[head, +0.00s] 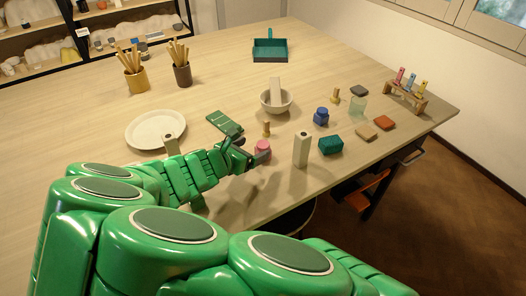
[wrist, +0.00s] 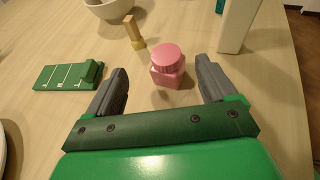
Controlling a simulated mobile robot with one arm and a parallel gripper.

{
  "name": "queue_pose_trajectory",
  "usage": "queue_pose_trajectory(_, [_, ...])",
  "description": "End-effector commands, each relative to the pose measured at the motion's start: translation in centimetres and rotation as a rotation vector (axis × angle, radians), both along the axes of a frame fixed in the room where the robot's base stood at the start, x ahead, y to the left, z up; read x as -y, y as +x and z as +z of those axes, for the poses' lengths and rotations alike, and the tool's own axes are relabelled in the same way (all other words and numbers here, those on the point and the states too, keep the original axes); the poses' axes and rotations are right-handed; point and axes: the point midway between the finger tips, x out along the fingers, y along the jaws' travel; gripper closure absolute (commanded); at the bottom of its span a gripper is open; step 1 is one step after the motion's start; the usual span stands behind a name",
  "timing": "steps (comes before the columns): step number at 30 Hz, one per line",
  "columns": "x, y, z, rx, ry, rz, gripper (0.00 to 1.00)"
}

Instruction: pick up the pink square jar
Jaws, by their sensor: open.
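The pink square jar (wrist: 167,68) stands upright on the table in the wrist view, with a round ridged pink lid. It lies ahead of and between my open gripper's fingers (wrist: 160,86), a little beyond the fingertips, with no contact visible. In the head view the pink jar (head: 263,147) shows at the end of my gripper (head: 250,158), partly hidden by it. Nothing is held.
A tall pale block-like bottle (head: 301,149) stands just right of the jar. A wooden-handled tool (wrist: 133,32) stands behind it. A bowl (head: 267,104), blue jar (head: 321,117) and teal box (head: 331,146) are nearby.

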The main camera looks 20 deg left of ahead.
Motion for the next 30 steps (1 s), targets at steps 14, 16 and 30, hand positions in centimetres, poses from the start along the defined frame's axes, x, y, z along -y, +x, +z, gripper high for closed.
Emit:
queue_pose_trajectory(14, [1.8, 2.7, -1.5, -0.003, 0.000, -0.003, 0.15])
queue_pose_trajectory(16, [2.3, 3.4, -1.9, -0.002, -0.001, -0.004, 0.15])
queue_pose_trajectory(30, [3.4, 5.6, -3.0, -0.002, 0.002, -0.003, 0.15])
